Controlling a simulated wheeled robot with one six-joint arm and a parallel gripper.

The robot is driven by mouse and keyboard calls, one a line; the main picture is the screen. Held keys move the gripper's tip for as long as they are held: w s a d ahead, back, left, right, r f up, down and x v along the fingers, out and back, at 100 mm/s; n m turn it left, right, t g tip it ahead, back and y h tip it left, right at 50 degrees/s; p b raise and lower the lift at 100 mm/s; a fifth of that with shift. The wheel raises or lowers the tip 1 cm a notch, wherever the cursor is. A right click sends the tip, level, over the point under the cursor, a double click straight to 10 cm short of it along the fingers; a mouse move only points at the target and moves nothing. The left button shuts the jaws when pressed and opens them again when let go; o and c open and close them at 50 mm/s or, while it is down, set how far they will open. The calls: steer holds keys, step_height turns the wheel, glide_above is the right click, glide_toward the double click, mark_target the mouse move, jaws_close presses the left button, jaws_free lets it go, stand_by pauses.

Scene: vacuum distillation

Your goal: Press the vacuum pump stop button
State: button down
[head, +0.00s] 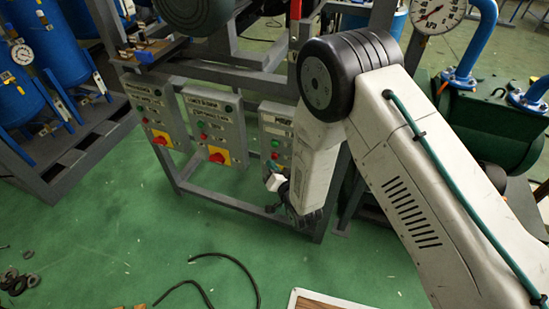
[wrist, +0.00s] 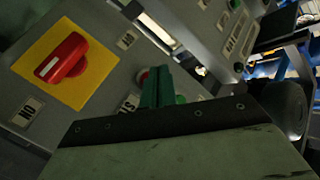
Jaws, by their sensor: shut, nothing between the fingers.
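In the wrist view my gripper (wrist: 157,88) is shut and empty, its dark fingers close in front of a grey control box (wrist: 105,75). A red button (wrist: 142,76) shows partly behind the fingers on their left, and a green button (wrist: 180,99) peeks out on their right. I cannot tell whether the fingers touch either. A red rotary switch (wrist: 62,57) on a yellow plate is to the left. In the head view my arm partly covers the right control box (head: 282,122); the fingertips cannot be made out there.
Two more control boxes, the middle one (head: 231,139) and the left one (head: 148,106), hang on the same metal frame. A neighbouring box (wrist: 211,38) shows in the wrist view. Blue tanks (head: 17,105) stand at left. A black hose (head: 240,268) lies on the green floor.

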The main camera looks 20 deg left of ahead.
steer(key=s, duration=0.5)
steer(key=shift+a, duration=0.2)
stand_by(0.6)
